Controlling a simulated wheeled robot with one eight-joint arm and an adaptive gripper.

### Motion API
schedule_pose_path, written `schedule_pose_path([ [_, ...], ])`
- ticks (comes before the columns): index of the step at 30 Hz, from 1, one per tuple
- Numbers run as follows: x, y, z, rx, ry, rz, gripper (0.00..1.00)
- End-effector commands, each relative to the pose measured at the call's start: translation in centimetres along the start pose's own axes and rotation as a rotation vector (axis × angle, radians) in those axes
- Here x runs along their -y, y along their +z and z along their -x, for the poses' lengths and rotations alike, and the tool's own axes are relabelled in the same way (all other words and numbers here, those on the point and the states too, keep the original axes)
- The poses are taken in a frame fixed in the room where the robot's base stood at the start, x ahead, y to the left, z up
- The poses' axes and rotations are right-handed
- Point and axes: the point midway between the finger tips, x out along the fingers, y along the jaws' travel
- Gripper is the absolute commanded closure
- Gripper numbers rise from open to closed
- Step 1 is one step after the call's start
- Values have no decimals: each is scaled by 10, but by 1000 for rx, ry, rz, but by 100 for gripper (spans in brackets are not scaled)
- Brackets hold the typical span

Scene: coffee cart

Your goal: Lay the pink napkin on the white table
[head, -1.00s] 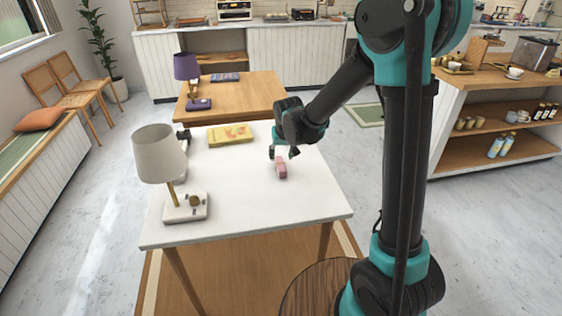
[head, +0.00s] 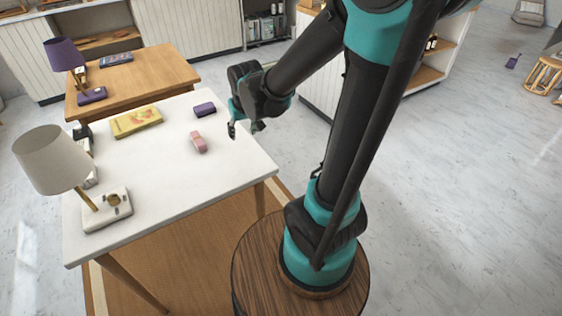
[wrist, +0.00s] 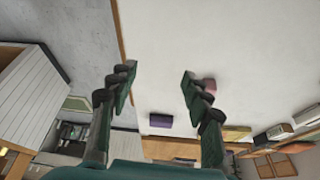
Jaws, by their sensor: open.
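The pink napkin (head: 198,142), a small folded bundle, lies on the white table (head: 185,185) right of its middle. In the wrist view the pink napkin (wrist: 209,85) shows partly behind the right finger. My gripper (head: 245,130) is open and empty, above the table's right edge and to the right of the napkin, apart from it. In the wrist view my gripper (wrist: 155,85) has its fingers spread, with the bare white table (wrist: 220,40) between and beyond them.
A purple folded bundle (head: 205,109) lies behind the napkin. A yellow book (head: 136,121) and a lamp with a white base (head: 107,208) stand on the left side. A wooden table (head: 150,75) with a purple lamp (head: 64,55) is behind. The table's front middle is clear.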

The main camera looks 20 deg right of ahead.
Motion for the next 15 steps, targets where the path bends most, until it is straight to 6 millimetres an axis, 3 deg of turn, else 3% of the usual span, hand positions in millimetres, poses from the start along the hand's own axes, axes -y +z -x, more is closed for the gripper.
schedule_pose_path([
  [1,-20,26,5,2,11,-30,51],
  [3,-40,59,9,4,22,-58,51],
  [7,-64,112,12,7,38,-104,51],
  [10,-73,139,12,8,47,-125,51],
  [15,-78,157,11,9,52,-139,51],
])
